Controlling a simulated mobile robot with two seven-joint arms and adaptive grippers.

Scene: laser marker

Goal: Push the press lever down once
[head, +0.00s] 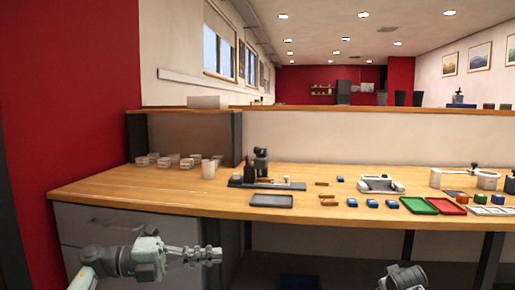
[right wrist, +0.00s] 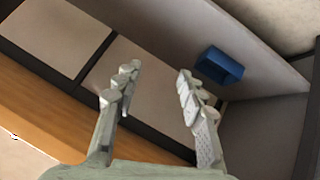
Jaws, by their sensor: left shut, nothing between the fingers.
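A small dark press-like device (head: 262,163) stands upright on a flat grey base (head: 267,184) on the wooden bench, left of the middle. At this size I cannot clearly tell its lever from its other parts. My left gripper (head: 215,255) is shut and empty, in front of the bench and below its top, apart from the device. My right gripper (right wrist: 155,95) is open and empty in the right wrist view. In the head view only a part of my right arm shows at the bottom right.
The bench top (head: 130,196) holds a dark tray (head: 271,201) in front of the device, white cups (head: 208,169) at left, and a green tray (head: 419,205) and red tray (head: 446,206) at right. Drawers (head: 90,232) stand below. A blue bin (right wrist: 219,65) shows in the right wrist view.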

